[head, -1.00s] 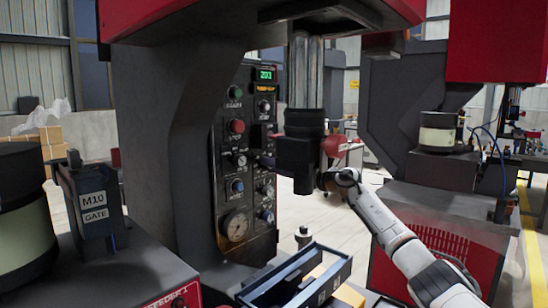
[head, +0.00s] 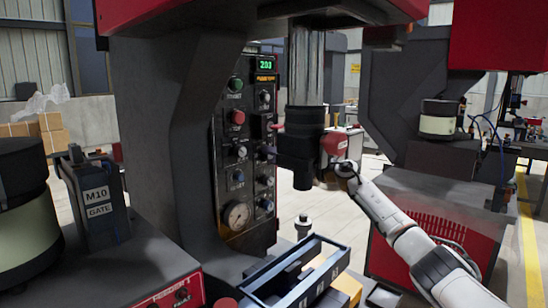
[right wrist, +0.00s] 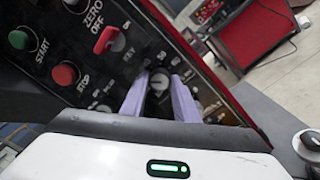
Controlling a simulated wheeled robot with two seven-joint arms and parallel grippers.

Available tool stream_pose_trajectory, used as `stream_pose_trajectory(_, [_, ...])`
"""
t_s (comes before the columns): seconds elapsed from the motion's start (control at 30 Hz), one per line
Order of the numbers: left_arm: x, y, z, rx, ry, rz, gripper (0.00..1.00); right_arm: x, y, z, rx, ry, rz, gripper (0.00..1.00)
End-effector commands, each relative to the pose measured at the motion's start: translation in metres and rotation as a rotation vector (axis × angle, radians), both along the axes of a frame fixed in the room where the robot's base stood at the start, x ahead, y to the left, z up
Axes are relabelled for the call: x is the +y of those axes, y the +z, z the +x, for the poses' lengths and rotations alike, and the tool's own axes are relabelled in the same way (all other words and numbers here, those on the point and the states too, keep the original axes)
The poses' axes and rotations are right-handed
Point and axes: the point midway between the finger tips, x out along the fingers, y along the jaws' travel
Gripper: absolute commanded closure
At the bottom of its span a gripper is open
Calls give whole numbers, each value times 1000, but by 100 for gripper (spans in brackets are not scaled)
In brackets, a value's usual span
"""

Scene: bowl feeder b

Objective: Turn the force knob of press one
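The control panel of press one (head: 225,165) stands left of centre in the head view, with two columns of buttons and knobs and a round gauge. My right gripper (head: 269,152) reaches to the panel's right column from the right, beside the press ram. In the right wrist view its two pale lavender fingers (right wrist: 160,80) stand apart, with a round dark knob with a light pointer (right wrist: 159,84) between their tips. I cannot tell whether they touch the knob. The knob's label is not readable. My left gripper is not in view.
The vertical press ram (head: 304,120) hangs close to my right gripper. A dark tray (head: 300,275) lies below, in front. A feeder box marked M10 GATE (head: 97,198) stands at the left. Green START (right wrist: 18,40) and red STOP (right wrist: 65,74) buttons sit near the fingers.

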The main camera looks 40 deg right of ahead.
Motion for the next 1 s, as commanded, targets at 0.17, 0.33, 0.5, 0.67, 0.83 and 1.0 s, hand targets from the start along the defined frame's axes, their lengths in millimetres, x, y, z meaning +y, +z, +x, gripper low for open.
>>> stream_pose_trajectory(0.17, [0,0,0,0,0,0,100,0,0,0,-1,-1,-1,55])
stream_pose_trajectory(0.33, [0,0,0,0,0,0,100,0,0,0,0,0,-1,55])
stream_pose_trajectory(0.5, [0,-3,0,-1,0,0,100,-2,-2,-6,2,-3,-3,55])
stream_pose_trajectory(0.67, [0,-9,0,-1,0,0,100,-4,-4,-26,4,-2,-7,55])
stream_pose_trajectory(0.83, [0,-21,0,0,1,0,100,-6,-7,-52,6,0,-10,55])
stream_pose_trajectory(1.0, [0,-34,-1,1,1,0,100,-9,-7,-74,5,-2,-7,55])
